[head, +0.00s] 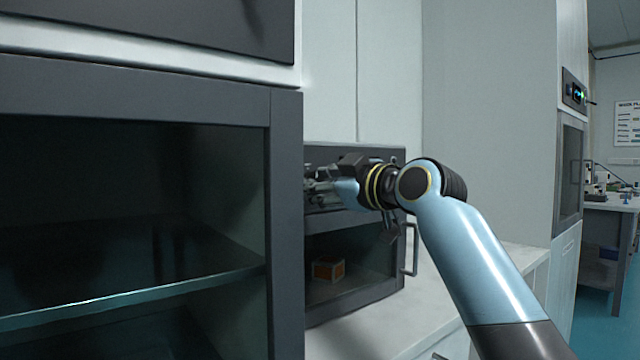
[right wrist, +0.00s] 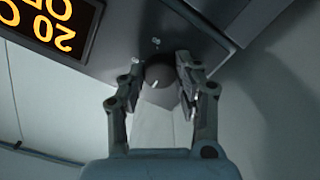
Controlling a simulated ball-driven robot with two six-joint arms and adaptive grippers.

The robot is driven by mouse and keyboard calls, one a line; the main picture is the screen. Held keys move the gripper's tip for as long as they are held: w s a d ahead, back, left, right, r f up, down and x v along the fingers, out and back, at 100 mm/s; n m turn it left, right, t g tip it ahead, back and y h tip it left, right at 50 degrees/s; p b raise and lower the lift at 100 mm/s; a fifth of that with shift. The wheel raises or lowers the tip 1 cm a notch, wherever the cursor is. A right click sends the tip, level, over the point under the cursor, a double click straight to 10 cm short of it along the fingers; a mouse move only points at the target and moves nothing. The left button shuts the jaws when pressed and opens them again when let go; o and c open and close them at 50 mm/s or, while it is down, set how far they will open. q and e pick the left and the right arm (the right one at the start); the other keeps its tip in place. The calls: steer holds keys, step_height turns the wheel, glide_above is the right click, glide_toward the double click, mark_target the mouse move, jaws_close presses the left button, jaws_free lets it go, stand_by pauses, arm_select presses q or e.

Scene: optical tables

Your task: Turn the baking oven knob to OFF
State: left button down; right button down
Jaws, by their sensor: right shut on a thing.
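The baking oven (head: 398,190) is a dark unit with a glass door, standing on the white counter beyond a large dark cabinet. Its knob (right wrist: 158,73) shows in the right wrist view as a dark round knob on the grey front panel, with small white marks near it. My right gripper (right wrist: 161,80) has one finger on each side of the knob and is shut on it. In the head view my right gripper (head: 318,186) is at the oven's upper front panel and hides the knob. The knob's exact setting cannot be read. My left gripper is not in view.
An orange display (right wrist: 52,24) with digits sits beside the knob. A small orange box (head: 328,269) is behind the oven's glass. The door handle (head: 411,250) sticks out below my right wrist. The dark glass-fronted cabinet (head: 285,200) stands close on the left. The counter (head: 390,325) in front is clear.

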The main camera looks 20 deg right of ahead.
steer(key=shift+f, duration=0.25)
steer(key=c, duration=0.9)
jaws_free()
steer(key=shift+r, duration=0.15)
steer(key=shift+c, duration=0.2)
steer(key=v, duration=1.2)
